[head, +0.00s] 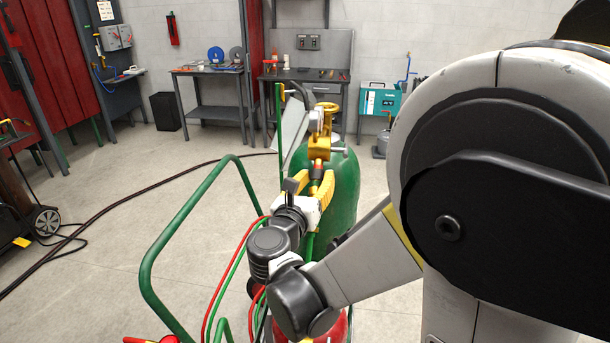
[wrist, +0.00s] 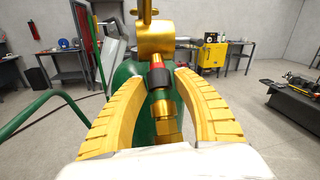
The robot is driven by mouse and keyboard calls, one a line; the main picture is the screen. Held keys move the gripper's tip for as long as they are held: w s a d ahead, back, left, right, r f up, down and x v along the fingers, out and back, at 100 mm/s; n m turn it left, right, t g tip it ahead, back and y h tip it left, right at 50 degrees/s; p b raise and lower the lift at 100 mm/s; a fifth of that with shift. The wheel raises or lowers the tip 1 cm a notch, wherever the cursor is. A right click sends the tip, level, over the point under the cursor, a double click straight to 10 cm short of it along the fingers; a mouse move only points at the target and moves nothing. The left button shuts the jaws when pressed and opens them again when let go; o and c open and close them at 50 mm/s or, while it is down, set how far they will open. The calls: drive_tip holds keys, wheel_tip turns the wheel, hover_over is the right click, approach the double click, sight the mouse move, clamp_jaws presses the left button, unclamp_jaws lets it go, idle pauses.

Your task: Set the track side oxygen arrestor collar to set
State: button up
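The oxygen arrestor collar (wrist: 158,76) is a short black ring with a red band above it, on the brass stem below the gold regulator body (wrist: 156,42). In the head view my gripper (head: 316,184) partly hides the stem. I cannot read any mark on the collar.
A green cart rail (head: 165,235) curves left of the cylinder, with red and green hoses (head: 228,270) beside it. Workbenches (head: 212,85) stand along the back wall.

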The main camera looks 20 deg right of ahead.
clamp_jaws()
drive_tip(key=shift+r, duration=0.1)
drive_tip(key=shift+w+d+r+p, duration=0.3)
drive_tip(key=shift+w+r+p, duration=0.05)
drive_tip(key=shift+w+r, duration=0.2)
drive_tip(key=o, duration=0.5)
unclamp_jaws()
drive_tip(key=shift+s, duration=0.15)
drive_tip(key=v, duration=1.1)
drive_tip(key=shift+s+a, duration=0.25)
drive_tip(key=shift+a, duration=0.05)
